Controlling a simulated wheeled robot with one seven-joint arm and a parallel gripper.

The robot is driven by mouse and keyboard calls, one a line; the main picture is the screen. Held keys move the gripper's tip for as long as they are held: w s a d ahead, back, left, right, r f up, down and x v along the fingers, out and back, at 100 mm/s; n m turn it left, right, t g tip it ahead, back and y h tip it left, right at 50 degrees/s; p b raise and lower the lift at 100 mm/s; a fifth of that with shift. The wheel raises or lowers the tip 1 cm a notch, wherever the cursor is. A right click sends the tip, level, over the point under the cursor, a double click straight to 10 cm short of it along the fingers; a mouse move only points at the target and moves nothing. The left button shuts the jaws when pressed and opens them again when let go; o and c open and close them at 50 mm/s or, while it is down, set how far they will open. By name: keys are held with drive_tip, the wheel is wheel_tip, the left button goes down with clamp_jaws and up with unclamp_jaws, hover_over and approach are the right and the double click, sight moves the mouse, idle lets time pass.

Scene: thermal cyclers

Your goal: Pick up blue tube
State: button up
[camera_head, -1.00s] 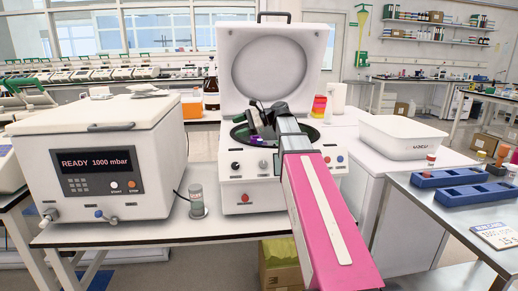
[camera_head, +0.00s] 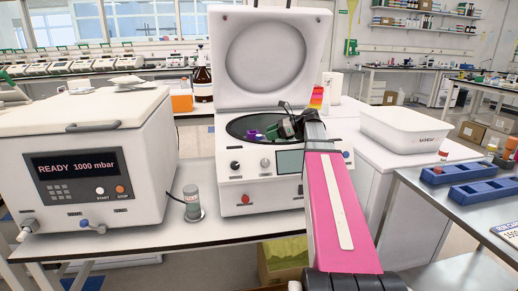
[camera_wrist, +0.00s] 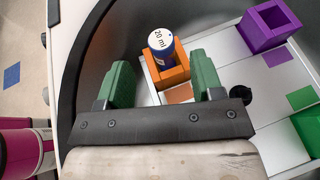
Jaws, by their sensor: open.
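The blue tube (camera_wrist: 161,43), with a white "20 ml" face, stands in an orange holder (camera_wrist: 168,74) inside the open centrifuge (camera_head: 262,165). In the wrist view, my gripper (camera_wrist: 164,82) is open, its green fingers spread with nothing between them. The tube shows just beyond the fingertips, roughly in line with the gap. In the head view, my gripper (camera_head: 285,128) is over the centrifuge bowl, and I cannot make out the tube there.
A purple holder (camera_wrist: 268,26) and a green holder (camera_wrist: 306,128) are also in the bowl. The raised lid (camera_head: 272,58) stands behind. A white vacuum oven (camera_head: 85,165) is at the left. Blue racks (camera_head: 485,192) lie on the right-hand table.

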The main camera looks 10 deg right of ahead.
sight(261, 136)
drive_tip(key=x, duration=0.4)
drive_tip(key=shift+w+a, duration=0.15)
drive_tip(key=shift+a, duration=0.1)
drive_tip(key=shift+c, duration=0.3)
clamp_jaws()
